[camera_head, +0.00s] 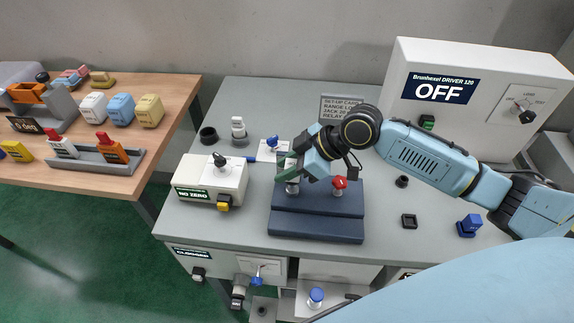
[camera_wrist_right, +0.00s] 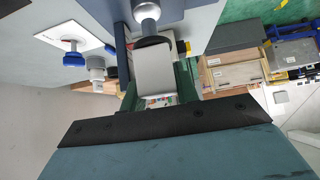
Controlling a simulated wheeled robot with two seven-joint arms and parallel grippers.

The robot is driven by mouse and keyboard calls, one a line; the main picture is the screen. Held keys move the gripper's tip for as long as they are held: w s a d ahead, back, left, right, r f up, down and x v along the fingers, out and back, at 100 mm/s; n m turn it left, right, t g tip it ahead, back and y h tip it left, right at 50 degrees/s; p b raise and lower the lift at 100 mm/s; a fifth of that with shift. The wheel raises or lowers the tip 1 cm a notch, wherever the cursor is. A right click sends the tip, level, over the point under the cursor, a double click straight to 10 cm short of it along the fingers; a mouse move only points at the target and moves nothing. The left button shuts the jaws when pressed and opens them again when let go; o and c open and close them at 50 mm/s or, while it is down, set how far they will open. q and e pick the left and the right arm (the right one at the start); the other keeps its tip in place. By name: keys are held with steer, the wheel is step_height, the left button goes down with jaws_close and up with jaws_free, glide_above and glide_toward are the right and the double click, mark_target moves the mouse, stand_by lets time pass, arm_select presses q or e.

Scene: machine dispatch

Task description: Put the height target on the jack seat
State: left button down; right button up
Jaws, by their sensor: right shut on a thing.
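My right gripper (camera_head: 286,174) is over the dark blue fixture (camera_head: 316,225), beside its left silver post (camera_head: 292,188). In the right wrist view its green fingers (camera_wrist_right: 158,92) are shut on a light grey block (camera_wrist_right: 155,70) with rounded corners. A silver cylinder (camera_wrist_right: 147,14) shows just past the block; I cannot tell whether they touch. I cannot tell for sure which piece is the height target or the jack seat. A pale stepped cylinder (camera_head: 238,130) stands at the back of the bench. My left gripper is not in view.
A red knob (camera_head: 339,183) stands on the fixture's right side. A NO ZERO box (camera_head: 210,180) is to its left, and a large DRIVER box (camera_head: 475,100) showing OFF is at the back right. A black ring (camera_head: 208,135) stands at the back left.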

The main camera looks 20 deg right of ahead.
steer(key=o, duration=0.7)
steer(key=shift+o, duration=0.2)
steer(key=shift+d+r, duration=0.1)
steer(key=shift+r, duration=0.1)
steer(key=v, duration=1.1)
steer(key=shift+s+d+r, duration=0.2)
steer(key=shift+r, duration=0.1)
